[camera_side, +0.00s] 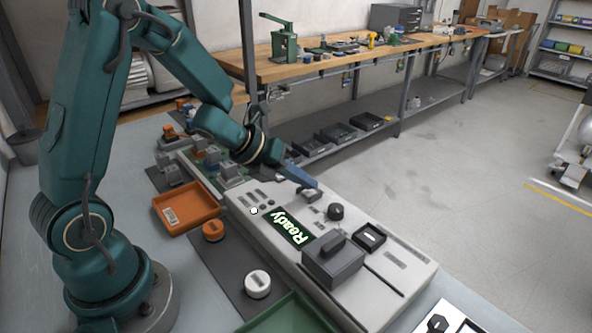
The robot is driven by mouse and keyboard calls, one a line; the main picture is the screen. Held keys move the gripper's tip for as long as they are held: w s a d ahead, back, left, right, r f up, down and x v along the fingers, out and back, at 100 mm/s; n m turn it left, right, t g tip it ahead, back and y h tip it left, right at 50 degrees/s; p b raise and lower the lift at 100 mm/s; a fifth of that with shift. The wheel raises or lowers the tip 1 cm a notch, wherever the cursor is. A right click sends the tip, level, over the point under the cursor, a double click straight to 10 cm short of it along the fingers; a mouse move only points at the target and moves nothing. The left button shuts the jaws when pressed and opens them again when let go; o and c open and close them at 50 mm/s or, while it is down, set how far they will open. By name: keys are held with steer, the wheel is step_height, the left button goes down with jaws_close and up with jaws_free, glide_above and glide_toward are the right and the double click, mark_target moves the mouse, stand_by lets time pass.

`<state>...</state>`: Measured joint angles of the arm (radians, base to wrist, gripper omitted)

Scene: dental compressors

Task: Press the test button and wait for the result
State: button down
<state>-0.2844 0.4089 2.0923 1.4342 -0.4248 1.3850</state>
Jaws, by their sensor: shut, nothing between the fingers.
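A long light-grey test console (378,302) lies on the table at the centre right. Its dark green display (291,228) reads "Ready" in bright letters. A small white round button (254,211) sits at the console's near left edge, left of the display. A black knob (336,212) stands on the top beyond the display. My gripper (312,186) is shut and empty, low over the far side of the console, to the upper right of the white button and apart from it. Whether its tips touch the console cannot be told.
A dark grey box (333,262) and a black square frame (369,237) stand on the console. An orange tray (187,209), an orange puck (213,231), a white puck (257,284) and a green tray (290,316) lie on the near side. Grey parts crowd the console's far left end.

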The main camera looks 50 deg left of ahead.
mark_target(304, 194)
steer(key=shift+f, duration=0.45)
stand_by(0.5)
steer(key=shift+r, duration=0.9)
steer(key=shift+r, duration=2.5)
